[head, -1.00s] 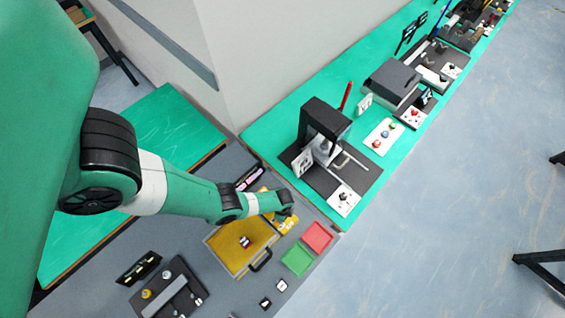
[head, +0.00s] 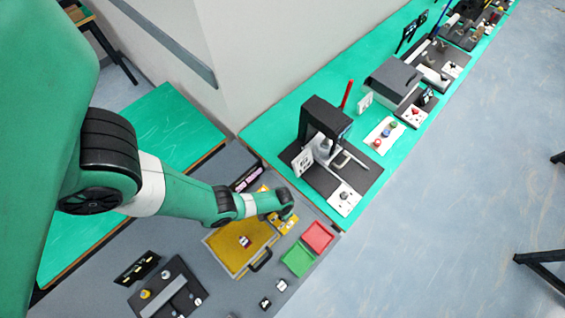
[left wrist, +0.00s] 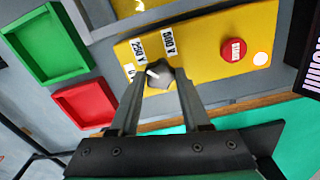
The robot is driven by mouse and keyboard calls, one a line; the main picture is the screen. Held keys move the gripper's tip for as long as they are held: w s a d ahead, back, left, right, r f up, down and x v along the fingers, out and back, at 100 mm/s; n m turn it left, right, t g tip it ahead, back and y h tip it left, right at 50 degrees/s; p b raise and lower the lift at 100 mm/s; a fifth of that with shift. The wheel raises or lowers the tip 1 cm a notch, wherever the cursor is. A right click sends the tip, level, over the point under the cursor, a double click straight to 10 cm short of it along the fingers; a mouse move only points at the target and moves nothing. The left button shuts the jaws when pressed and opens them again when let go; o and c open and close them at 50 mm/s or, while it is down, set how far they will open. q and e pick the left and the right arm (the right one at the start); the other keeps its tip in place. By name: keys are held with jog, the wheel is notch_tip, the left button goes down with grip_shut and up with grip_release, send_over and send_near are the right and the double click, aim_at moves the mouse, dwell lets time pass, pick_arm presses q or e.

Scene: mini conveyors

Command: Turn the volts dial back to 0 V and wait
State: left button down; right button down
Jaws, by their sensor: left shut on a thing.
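The volts dial (left wrist: 159,75) is a dark grey knob with a white pointer mark, on a yellow panel (left wrist: 205,50). My left gripper (left wrist: 160,88) is shut on the dial, one finger on each side. The pointer faces left in the left wrist view, toward a label partly hidden by a finger. Labels "250 V" and "500 V" show above the dial. In the head view my left gripper (head: 285,212) is over the yellow panel (head: 287,226), and the dial is hidden there. My right gripper is not in view.
A red button (left wrist: 233,50) and a pale round spot sit on the same panel. A green tray (left wrist: 47,45) and a red tray (left wrist: 86,104) lie beside it. A yellow-floored case (head: 240,262) lies near the panel. A black press-like machine (head: 325,117) stands beyond.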

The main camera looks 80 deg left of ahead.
pick_arm(q)
jog(key=n, duration=0.4)
jog(key=shift+n, duration=0.3)
jog(key=n, duration=0.4)
jog(key=shift+n, duration=0.4)
jog(key=shift+c, duration=1.8)
grip_release()
